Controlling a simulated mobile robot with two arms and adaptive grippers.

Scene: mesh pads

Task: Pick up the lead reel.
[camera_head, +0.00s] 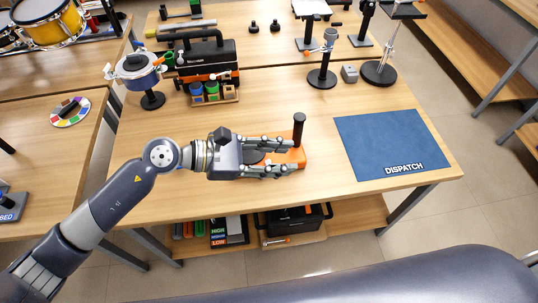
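An orange item with an upright black post (299,128), which looks like the lead reel (297,157), sits on the wooden table near its front edge. A dark round part of it shows between my fingers. My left gripper (291,155) reaches in from the left, with its fingers spread apart above or around the orange item, short of the black post. I cannot tell whether the fingers touch it. The palm and fingers hide the item's left part. My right gripper is not in view.
A blue mat marked DISPATCH (392,145) lies to the right, bare. A black and orange toolbox (207,60), small colored pots and a drum on a stand (136,68) stand behind left. Black stands (322,76) are at the back right. The table's middle is clear.

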